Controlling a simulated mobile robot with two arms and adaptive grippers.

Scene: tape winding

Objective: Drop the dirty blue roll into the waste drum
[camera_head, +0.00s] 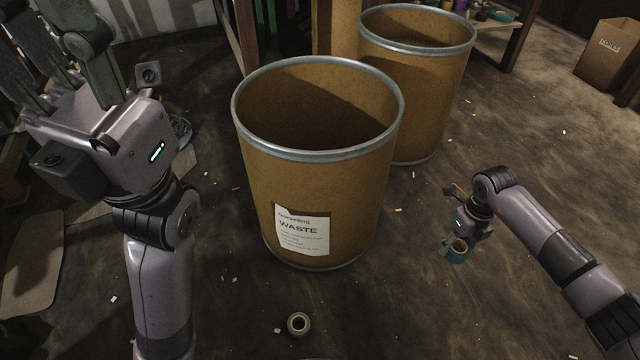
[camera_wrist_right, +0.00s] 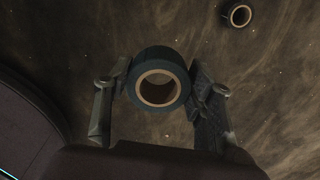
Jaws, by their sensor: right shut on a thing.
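The blue roll (camera_head: 457,253) is a dark blue tape roll with a tan core, off the floor to the right of the waste drum. My right gripper (camera_wrist_right: 158,92) is shut on it, one finger on each side, in the right wrist view. The waste drum (camera_head: 262,185) is a tall brown drum with a grey metal rim and a white WASTE label. It stands upright with its top open, and its bottom inside is hidden. My left gripper (camera_head: 58,62) is at the upper left of the head view, its fingers apart with no object seen between them.
A second open brown drum (camera_head: 432,100) stands behind and right of the waste drum. A dark roll (camera_head: 298,323) lies on the floor in front, also in the wrist view (camera_wrist_right: 237,15). A cardboard box (camera_head: 606,55) stands far right. The floor between drum and right gripper is clear apart from small scraps.

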